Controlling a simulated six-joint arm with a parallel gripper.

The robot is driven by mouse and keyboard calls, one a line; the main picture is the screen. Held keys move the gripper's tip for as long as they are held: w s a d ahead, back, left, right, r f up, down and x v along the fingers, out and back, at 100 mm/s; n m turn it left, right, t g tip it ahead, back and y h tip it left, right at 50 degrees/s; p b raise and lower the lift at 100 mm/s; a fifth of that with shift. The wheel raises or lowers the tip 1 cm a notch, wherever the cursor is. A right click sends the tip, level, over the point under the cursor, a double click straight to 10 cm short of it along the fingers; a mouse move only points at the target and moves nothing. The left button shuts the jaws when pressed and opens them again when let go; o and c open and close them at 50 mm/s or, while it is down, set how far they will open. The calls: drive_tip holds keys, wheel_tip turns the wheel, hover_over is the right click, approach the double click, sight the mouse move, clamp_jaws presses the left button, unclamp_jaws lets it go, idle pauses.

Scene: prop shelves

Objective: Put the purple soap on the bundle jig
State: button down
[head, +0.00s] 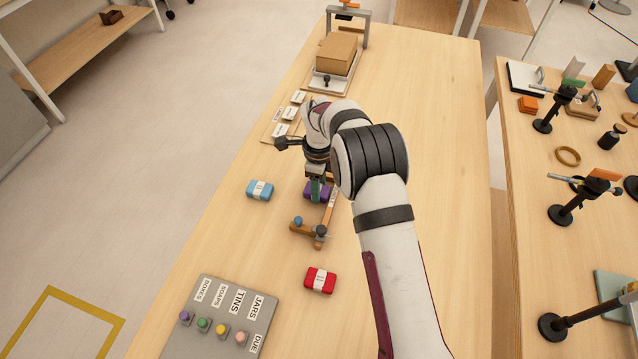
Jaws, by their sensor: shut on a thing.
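The purple soap (309,193) is in the head view at the middle of the table, partly hidden by my gripper. My gripper (317,190) points down over it, with its greenish fingers shut on the purple soap. The L-shaped wooden frame with dark and blue knobs, which looks like the bundle jig (328,212), lies just below and right of the soap. The soap is close to the jig's long arm. I cannot tell whether the soap is lifted or touching the table or the jig.
A blue soap (260,190) lies left of my gripper and a red soap (320,280) lies below the jig. A grey labelled panel with coloured knobs (222,318) is at the near left. A cardboard box (336,53) sits at the far end. The table's right side is bare.

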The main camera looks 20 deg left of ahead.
drive_tip(key=shift+f, duration=0.35)
drive_tip(key=shift+c, duration=1)
unclamp_jaws()
drive_tip(key=shift+r, duration=3.05)
